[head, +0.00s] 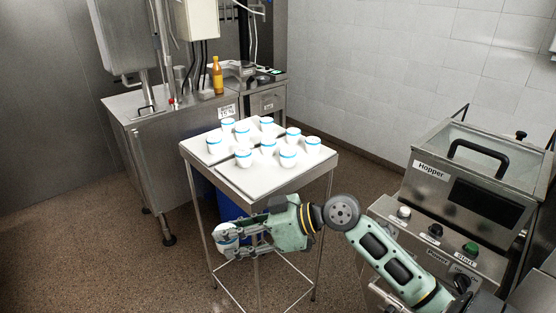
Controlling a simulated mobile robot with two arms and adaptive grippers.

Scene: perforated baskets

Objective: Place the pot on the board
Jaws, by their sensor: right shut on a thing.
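My right gripper (237,240) is shut on a white pot (225,236) with a blue band, held in front of the table and lower in the picture than its top. Part of this pot is hidden by the fingers. A white board (260,188) lies on the metal table, at its front. Several similar white pots with blue rims stand upright on the boards, among them one at the front (288,158) and one at the left (214,145). The board's front area is bare. My left gripper is not in view.
A steel hopper machine (478,175) with buttons stands at the right, near my right arm. A steel counter (175,125) with an orange bottle (218,76) stands behind the table. A blue bin (232,206) is under the table. The floor at the left is clear.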

